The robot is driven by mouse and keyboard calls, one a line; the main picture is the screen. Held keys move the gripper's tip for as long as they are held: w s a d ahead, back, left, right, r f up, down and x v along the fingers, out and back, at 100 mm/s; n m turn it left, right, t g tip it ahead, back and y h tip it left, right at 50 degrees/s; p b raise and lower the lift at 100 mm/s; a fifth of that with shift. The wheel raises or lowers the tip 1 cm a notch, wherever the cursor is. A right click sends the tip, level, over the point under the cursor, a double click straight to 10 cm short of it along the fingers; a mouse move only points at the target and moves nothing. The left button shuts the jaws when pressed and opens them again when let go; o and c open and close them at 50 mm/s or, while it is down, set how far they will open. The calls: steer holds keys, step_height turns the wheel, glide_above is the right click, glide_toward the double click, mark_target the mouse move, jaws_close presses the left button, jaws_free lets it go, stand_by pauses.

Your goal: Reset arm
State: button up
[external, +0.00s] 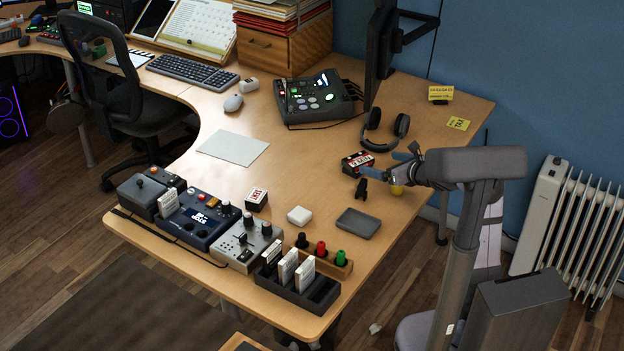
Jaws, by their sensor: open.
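My gripper (378,163) reaches in from the right over the right part of the wooden desk (325,185). Its two bluish fingers point left and are apart, with nothing seen between them. A small black box with a red and white label (357,162) lies just left of the fingers; I cannot tell whether they touch it. A small black clip-like object (361,188) lies below the fingers in the picture. A yellow round object (397,190) is partly hidden under my wrist.
Headphones (385,131) and a mixer (318,97) lie behind the gripper. A grey tray (358,223), a white square block (300,215) and a black card rack (318,296) stand nearer. A monitor arm (400,35) rises at the back. A pale sheet (233,147) lies left of centre.

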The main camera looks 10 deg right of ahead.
steer(key=s+a+n+g+y, duration=0.1)
steer(key=s+n+g, duration=0.1)
steer(key=s+n, duration=0.3)
steer(key=s+a+n+g+y+b, duration=0.1)
steer(key=s+a+n+g+y, duration=0.1)
steer(key=s+n, duration=0.4)
steer(key=s+a+f+n+g+y+b, duration=0.1)
steer(key=s+n, duration=0.4)
steer(key=s, duration=0.5)
steer(key=shift+s+a+f+n+g+y, duration=0.1)
steer(key=shift+s+a+n+g+y, duration=0.3)
steer(key=shift+a+g+y, duration=0.35)
steer(key=s+f+n+g+h, duration=0.2)
steer(key=s+f+n+g, duration=0.4)
steer(key=s, duration=0.7)
steer(key=d+f+n+h+p, duration=0.2)
steer(key=d+f+n+h, duration=0.65)
steer(key=d, duration=0.25)
step_height(320, 180, up, 26)
steer(key=p, duration=2.7)
steer(key=shift+d, duration=0.45)
